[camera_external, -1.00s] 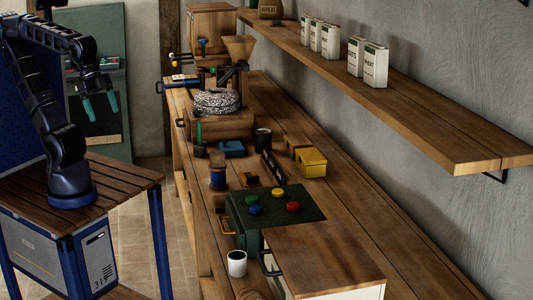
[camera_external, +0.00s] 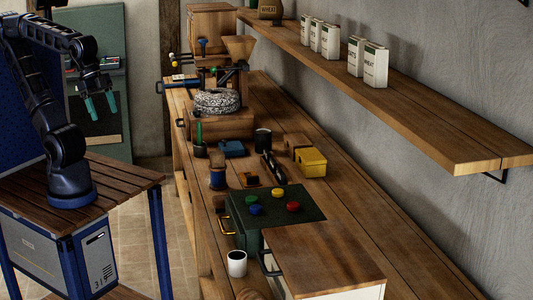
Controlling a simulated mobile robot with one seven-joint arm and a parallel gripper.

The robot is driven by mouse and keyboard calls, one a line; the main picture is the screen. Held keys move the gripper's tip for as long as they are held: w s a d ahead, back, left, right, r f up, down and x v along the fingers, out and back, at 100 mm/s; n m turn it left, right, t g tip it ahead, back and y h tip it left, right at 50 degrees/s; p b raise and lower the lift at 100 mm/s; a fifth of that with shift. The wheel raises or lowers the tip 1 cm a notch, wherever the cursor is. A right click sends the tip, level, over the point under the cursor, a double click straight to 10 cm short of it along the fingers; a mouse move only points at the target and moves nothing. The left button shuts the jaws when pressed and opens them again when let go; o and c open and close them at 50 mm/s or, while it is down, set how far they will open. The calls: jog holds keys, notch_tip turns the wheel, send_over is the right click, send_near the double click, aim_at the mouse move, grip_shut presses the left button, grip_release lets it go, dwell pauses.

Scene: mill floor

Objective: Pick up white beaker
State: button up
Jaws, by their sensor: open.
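The white beaker (camera_external: 237,264) stands upright near the front edge of the wooden workbench, with a dark inside. It is at the bottom of the external view, beside the green box with coloured knobs. My gripper (camera_external: 101,107) hangs from my dark arm at the upper left, with its two teal fingers apart. It is open and empty, well away from the beaker and to the left of the bench.
The green box (camera_external: 301,215) and a wood-topped white cabinet (camera_external: 322,261) stand close to the beaker. A yellow box (camera_external: 311,163), a black cup (camera_external: 263,139) and a grain mill (camera_external: 218,123) are farther back. A wall shelf (camera_external: 430,125) overhangs the bench.

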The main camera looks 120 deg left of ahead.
jog(key=w+d+r+n+g+h, duration=0.15)
jog(key=w+n, duration=0.45)
jog(key=w, duration=1)
jog(key=n+g+h, duration=0.1)
jog(key=n+h, duration=0.2)
jog(key=n, duration=1.4)
send_over(237, 275)
jog(key=s+a, duration=0.3)
jog(key=a, duration=0.2)
notch_tip(237, 275, down, 25)
jog(key=shift+y, duration=0.25)
jog(key=shift+x, duration=5.5)
jog(key=shift+w+a, duration=0.1)
jog(key=c, duration=1.1)
jog(key=shift+c, duration=0.2)
